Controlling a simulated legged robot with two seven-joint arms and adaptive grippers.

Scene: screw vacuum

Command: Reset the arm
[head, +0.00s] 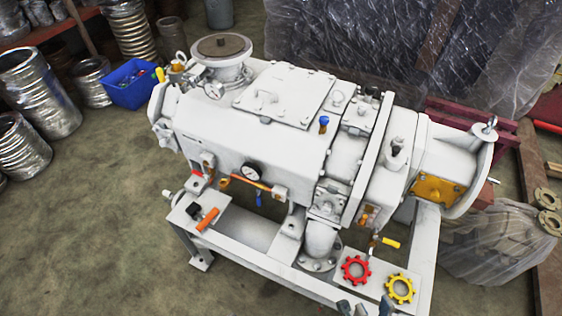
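A white screw vacuum pump (270,135) stands on a white frame (255,268) in the middle of the head view. My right gripper (366,308) shows only by its grey fingertips at the bottom edge. The fingertips are apart, and I see nothing held between them. They appear just below a red handwheel (355,269) and a yellow handwheel (400,289) on the frame's front plate. The rest of the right gripper is cut off. My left gripper is not in view.
A blue crate (133,84) and metal coils (38,92) stand at left. Wrapped goods (370,45) are behind. The floor at lower left is clear.

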